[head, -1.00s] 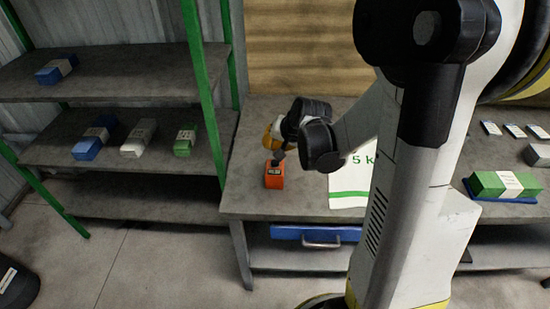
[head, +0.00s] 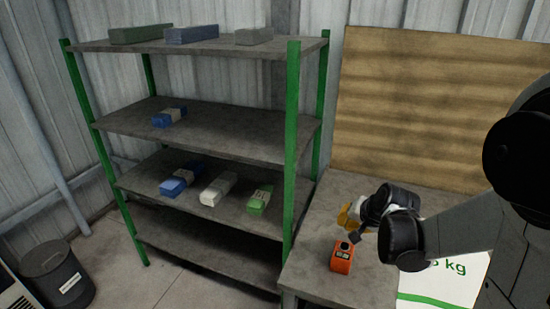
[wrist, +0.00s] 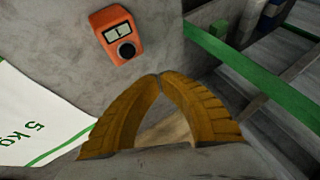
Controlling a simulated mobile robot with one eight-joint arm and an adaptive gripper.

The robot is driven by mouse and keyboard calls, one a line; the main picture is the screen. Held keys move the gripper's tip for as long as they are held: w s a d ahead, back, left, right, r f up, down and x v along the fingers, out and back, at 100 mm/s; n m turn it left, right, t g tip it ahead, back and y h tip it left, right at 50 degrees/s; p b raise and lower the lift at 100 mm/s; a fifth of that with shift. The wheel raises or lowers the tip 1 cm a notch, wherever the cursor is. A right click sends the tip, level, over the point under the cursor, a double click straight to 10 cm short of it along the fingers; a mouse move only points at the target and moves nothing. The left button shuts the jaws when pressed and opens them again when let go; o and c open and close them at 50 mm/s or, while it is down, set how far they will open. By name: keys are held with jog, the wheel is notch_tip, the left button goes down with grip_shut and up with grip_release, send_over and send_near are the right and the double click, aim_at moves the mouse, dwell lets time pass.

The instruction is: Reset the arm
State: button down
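My gripper (head: 346,217) hangs above the workbench (head: 325,287), at the left end of the bench top. In the wrist view its two yellow ridged fingers (wrist: 160,78) meet at the tips, with nothing between them. An orange device (head: 342,257) with a small display and a dark round knob stands on the bench just below and beside the gripper. It also shows in the wrist view (wrist: 116,35), apart from the fingertips. My arm runs from the gripper to the right edge of the head view.
A white sack (head: 440,280) with green print lies on the bench under my arm. Left of the bench stands a green-posted shelf rack (head: 291,150) holding blue, white and green packs. A dark bin (head: 57,276) stands on the floor at left. A corrugated tan panel (head: 430,110) stands behind the bench.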

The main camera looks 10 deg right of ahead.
jog(key=s+a+r+n, duration=0.4)
jog(key=s+a, duration=0.3)
jog(key=s, duration=0.2)
jog(key=s+a+r+n, duration=0.4)
jog(key=s+a+r, duration=0.2)
jog(key=s+a, duration=0.2)
jog(key=shift+s+r+n, duration=0.25)
jog(key=shift+s+n, duration=0.05)
jog(key=shift+s, duration=0.65)
